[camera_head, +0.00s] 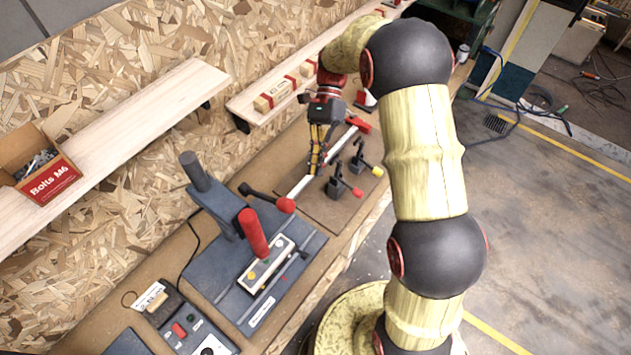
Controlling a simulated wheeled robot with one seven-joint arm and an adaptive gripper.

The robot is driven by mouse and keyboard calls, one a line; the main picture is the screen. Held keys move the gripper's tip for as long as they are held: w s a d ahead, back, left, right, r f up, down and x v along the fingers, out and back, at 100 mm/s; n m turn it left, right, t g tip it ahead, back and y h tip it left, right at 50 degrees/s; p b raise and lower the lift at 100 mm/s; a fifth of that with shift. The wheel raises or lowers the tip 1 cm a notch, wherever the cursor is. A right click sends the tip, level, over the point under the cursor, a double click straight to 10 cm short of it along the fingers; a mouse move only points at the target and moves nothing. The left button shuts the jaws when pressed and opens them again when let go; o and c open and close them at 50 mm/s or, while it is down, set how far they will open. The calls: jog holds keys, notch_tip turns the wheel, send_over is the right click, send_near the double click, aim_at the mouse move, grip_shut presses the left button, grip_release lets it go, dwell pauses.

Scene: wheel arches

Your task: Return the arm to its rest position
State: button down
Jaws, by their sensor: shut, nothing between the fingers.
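My arm rises from the lower middle of the view, bends over at the top, and reaches down to the left toward the bench. My gripper (316,160) points down over the far part of the bench, close to a white bar (300,187) on a brown board. Its fingers look shut, with nothing seen between them. I cannot tell whether the fingertips touch the bar or hang above it.
Toggle clamps (345,180) with red and yellow tips stand just right of the gripper. A grey press (255,250) with red handles is nearer. A wooden shelf (120,135) holds a bolt box (38,165). Open floor (560,230) lies to the right.

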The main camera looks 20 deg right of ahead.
jog(key=shift+w+r, duration=0.2)
dwell(0.6)
jog(key=s+f+n+t+h+b, duration=0.1)
jog(key=s+f+n+t+b, duration=0.3)
jog(key=b, duration=0.5)
jog(key=s+d+f+n+t+h+b, duration=0.1)
jog(key=s+f+n+t+h+b, duration=0.1)
jog(key=s+n+t+b, duration=0.3)
jog(key=s+f+n+t+h+b, duration=0.2)
jog(key=s+f+n+t+b, duration=0.2)
jog(key=s+b, duration=0.4)
jog(key=f+t+b, duration=0.1)
jog(key=b, duration=0.3)
jog(key=shift+s+d+f+b, duration=0.25)
jog(key=shift+s+f+b, duration=0.05)
jog(key=shift+s, duration=0.05)
jog(key=shift+a, duration=0.1)
